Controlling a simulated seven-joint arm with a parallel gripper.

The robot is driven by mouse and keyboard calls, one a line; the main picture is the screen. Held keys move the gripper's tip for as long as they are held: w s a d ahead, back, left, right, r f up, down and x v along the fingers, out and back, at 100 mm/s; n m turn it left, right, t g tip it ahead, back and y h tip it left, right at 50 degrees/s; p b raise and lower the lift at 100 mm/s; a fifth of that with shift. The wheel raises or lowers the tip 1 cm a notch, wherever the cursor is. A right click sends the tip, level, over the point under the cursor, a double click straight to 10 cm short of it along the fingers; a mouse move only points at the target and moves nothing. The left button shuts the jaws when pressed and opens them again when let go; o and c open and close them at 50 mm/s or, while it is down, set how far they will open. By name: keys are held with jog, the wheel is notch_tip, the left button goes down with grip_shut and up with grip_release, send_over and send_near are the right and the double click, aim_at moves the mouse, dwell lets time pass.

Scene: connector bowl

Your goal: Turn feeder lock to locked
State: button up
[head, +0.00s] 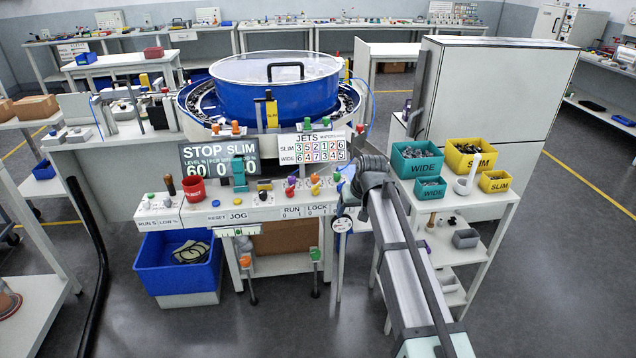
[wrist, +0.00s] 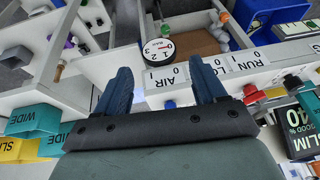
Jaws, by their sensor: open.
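The feeder's control panel carries a LOCK 1/0 label (head: 318,211) at its right end, beside the RUN label. Coloured knobs stand above these labels; an orange knob (head: 315,178) and a yellow one (head: 315,190) are above LOCK. I cannot tell which is the lock or its setting. In the head view my arm hides most of the gripper.
Teal WIDE bins (head: 416,160) and yellow SLIM bins (head: 471,155) stand on a shelf to the right. The blue bowl (head: 275,85) is behind the panel. A JETS board (head: 321,148) rises behind the knobs.

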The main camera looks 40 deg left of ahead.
aim_at(316, 185)
jog(key=w+a+r+n+g+y, duration=0.1)
jog(key=w+a+r+n, duration=0.15)
jog(key=a+r, duration=0.4)
jog(key=w+a+r+n, duration=0.25)
jog(key=a+r, duration=0.25)
jog(key=r, duration=0.3)
jog(key=a+f+n, duration=0.1)
jog(key=f, duration=0.3)
jog(key=a+f+n, duration=0.1)
jog(key=f, duration=0.3)
jog(key=s+a+f+n+g, duration=0.1)
jog(key=a+f, duration=0.1)
jog(key=f, duration=0.3)
jog(key=shift+s+a+f+n, duration=0.1)
jog(key=shift+n, duration=0.3)
jog(key=shift+c, duration=0.4)
jog(key=c, duration=1)
